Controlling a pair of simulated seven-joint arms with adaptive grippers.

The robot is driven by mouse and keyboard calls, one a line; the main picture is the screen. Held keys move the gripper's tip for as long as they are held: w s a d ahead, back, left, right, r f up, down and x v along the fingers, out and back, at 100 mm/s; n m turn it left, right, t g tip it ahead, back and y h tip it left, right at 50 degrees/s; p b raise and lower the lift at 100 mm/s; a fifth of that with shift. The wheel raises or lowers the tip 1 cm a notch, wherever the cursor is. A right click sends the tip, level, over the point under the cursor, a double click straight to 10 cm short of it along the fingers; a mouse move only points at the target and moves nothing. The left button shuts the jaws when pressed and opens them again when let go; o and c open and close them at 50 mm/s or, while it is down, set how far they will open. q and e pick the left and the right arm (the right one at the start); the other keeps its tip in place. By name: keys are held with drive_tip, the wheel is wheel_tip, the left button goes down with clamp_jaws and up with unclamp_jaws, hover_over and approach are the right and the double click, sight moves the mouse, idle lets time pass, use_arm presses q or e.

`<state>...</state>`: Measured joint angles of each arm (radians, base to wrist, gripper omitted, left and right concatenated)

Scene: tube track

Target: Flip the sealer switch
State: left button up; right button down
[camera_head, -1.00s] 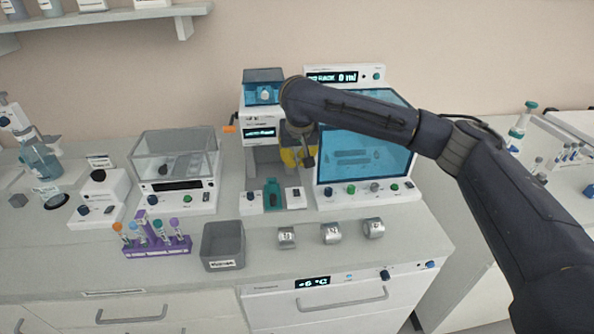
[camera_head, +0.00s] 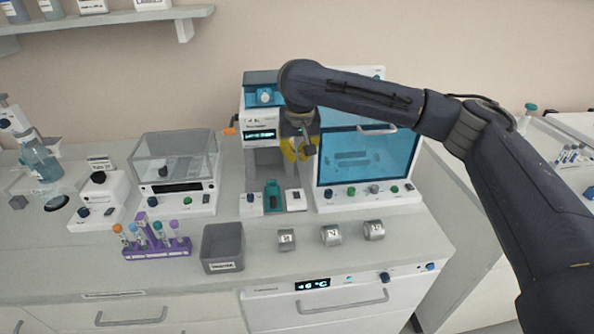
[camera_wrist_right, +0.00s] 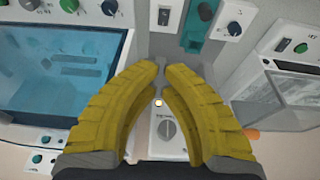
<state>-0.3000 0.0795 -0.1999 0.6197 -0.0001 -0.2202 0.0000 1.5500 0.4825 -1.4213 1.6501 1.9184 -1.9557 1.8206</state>
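The tube sealer (camera_head: 260,112) stands on the bench with a small lit display and a teal holder (camera_head: 272,194) in front. A small white panel with a dark rocker switch (camera_head: 296,196) sits right of the holder. In the right wrist view the switch (camera_wrist_right: 163,17) shows at the top, beyond my fingertips and apart from them. My right gripper (camera_head: 300,152) hangs in front of the sealer's right side, above and behind the switch panel. Its yellow fingers (camera_wrist_right: 162,68) nearly meet at the tips with nothing between them. My left gripper is out of view.
A cabinet with a blue window (camera_head: 365,158) stands right of the sealer, close to my right gripper. A clear-lidded balance (camera_head: 175,165), a purple tube rack (camera_head: 160,250) and a grey bin (camera_head: 222,246) are to the left.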

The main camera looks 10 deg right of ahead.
drive_tip(key=shift+s+r+g, duration=0.35)
drive_tip(key=shift+g, duration=0.05)
drive_tip(key=shift+a+f, duration=0.1)
drive_tip(key=shift+f, duration=0.05)
approach(296, 192)
drive_tip(key=x, duration=0.5)
drive_tip(key=shift+w+f, duration=0.15)
drive_tip(key=shift+w, duration=0.15)
drive_tip(key=shift+s+f, duration=0.1)
drive_tip(key=shift+f, duration=0.85)
